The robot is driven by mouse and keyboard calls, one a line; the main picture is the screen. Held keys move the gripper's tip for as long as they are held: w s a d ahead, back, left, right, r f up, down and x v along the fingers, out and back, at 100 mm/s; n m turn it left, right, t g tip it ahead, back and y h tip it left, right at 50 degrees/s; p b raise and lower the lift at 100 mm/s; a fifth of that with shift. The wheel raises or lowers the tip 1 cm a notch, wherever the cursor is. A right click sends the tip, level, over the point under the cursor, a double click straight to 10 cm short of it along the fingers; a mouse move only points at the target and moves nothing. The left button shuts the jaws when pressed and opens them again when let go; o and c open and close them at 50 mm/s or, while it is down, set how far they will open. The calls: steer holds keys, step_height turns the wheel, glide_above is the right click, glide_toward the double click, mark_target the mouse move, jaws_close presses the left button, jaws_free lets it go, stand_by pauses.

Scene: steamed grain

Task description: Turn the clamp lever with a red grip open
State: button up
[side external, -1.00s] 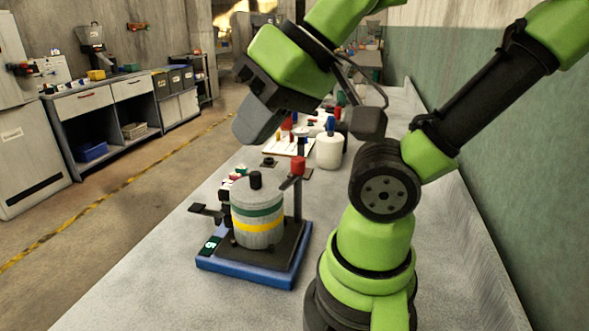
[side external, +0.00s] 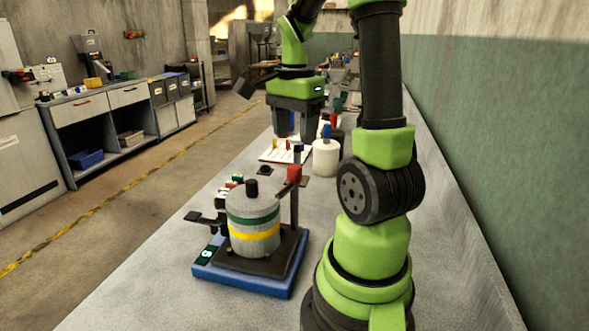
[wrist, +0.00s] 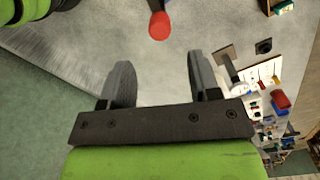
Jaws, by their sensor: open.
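The clamp lever's red grip (side external: 294,174) shows beside a dark upright post, at the back right of a grey canister (side external: 253,236) with green and yellow bands. The canister stands on a dark plate over a blue base (side external: 243,280). In the wrist view the red grip (wrist: 159,26) is at the top middle, beyond my fingertips and apart from them. My gripper (side external: 294,133) points down above and behind the lever in the side view. Its two fingers (wrist: 160,72) are spread with nothing between them. Most of the fixture is outside the wrist view.
A white jar with a blue top (side external: 326,158) stands behind the fixture. A white board with coloured pegs (side external: 281,156) lies to its left. The grey bench (side external: 130,290) is clear at the front left. A green wall (side external: 500,170) runs along the right.

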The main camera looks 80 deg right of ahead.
mark_target(294, 167)
step_height(294, 167, down, 9)
steer(key=shift+r, duration=0.2)
steer(key=shift+c, duration=0.2)
steer(key=c, duration=0.9)
